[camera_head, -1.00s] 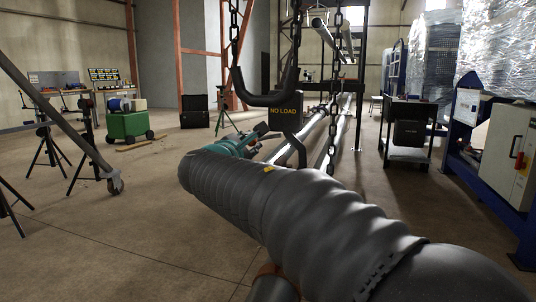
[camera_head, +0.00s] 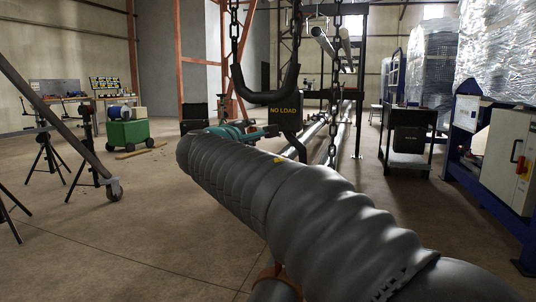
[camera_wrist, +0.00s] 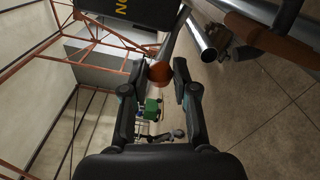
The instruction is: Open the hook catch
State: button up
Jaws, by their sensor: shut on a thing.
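The block's edge also shows at the top of the wrist view (camera_wrist: 125,12). My gripper (camera_wrist: 157,68) is shut on an orange-brown round knob (camera_wrist: 158,73), with one finger at each side. A grey bar (camera_wrist: 172,40) runs up from the knob towards the block. In the head view my gripper (camera_head: 269,131) is small and dark beside the block. The knob cannot be made out there.
Chains (camera_head: 337,60) hang close to the hook. Long metal pipes (camera_head: 345,125) lie behind it. A tripod stand (camera_head: 92,150) and green cart (camera_head: 127,132) are at the left. A black trolley (camera_head: 407,138) and blue-framed cabinet (camera_head: 512,155) stand at the right.

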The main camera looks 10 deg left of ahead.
jog(key=shift+r, duration=0.15)
jog(key=shift+d+r+m, duration=0.25)
jog(key=shift+r+m, duration=0.2)
jog(key=shift+m, duration=0.55)
jog(key=shift+d+r+m, duration=0.2)
jog(key=shift+r+m, duration=0.2)
jog(key=shift+m, duration=0.6)
jog(key=o, duration=1.7)
jog(key=shift+o, duration=0.2)
jog(key=s, duration=0.9)
jog(key=shift+a, duration=0.35)
